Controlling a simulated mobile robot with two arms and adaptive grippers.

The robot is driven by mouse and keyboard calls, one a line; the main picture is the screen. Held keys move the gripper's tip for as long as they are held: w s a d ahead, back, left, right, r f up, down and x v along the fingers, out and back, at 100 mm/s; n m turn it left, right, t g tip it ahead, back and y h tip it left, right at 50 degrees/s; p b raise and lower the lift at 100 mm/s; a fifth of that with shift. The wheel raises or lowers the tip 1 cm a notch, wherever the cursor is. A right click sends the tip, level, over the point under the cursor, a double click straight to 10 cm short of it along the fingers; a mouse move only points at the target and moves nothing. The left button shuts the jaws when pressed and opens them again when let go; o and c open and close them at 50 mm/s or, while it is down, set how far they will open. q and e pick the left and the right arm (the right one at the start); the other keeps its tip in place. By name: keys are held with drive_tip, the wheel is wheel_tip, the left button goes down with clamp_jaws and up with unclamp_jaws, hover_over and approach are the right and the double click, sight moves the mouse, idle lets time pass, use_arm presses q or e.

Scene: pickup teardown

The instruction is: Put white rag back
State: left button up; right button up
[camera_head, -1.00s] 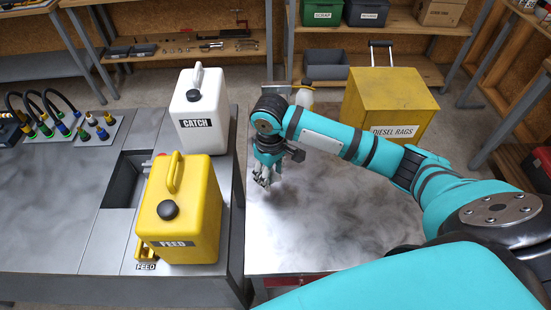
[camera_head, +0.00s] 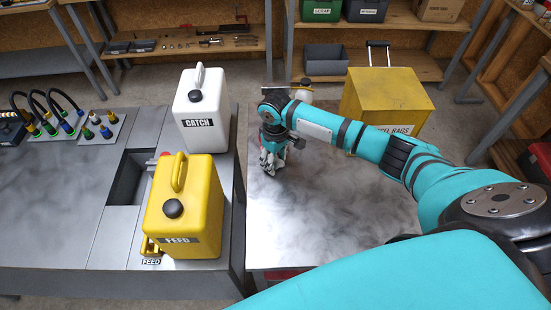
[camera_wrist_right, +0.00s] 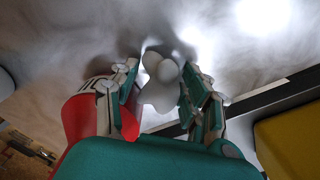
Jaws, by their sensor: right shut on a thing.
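My right gripper (camera_head: 271,166) is above the grey metal tabletop (camera_head: 340,205), toward its left edge. In the right wrist view its fingers (camera_wrist_right: 160,92) are closed around a crumpled whitish lump, the white rag (camera_wrist_right: 159,88). In the head view the rag is hard to separate from the pale fingers. The yellow bin (camera_head: 385,98) labelled for diesel rags stands at the far right of this table, and my right forearm covers part of its label. My left gripper is not in view.
A white CATCH jug (camera_head: 203,120) and a yellow FEED jug (camera_head: 185,215) stand on the left bench. A pale bottle (camera_head: 302,92) is behind my wrist. A red object (camera_wrist_right: 82,125) is close to the fingers in the wrist view. The tabletop's middle is clear.

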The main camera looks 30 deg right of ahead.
drive_tip(key=shift+f, duration=0.15)
drive_tip(key=o, duration=1)
wheel_tip(320, 180, up, 12)
drive_tip(key=shift+r+b, duration=0.2)
drive_tip(key=shift+b, duration=0.85)
drive_tip(key=shift+f, duration=0.1)
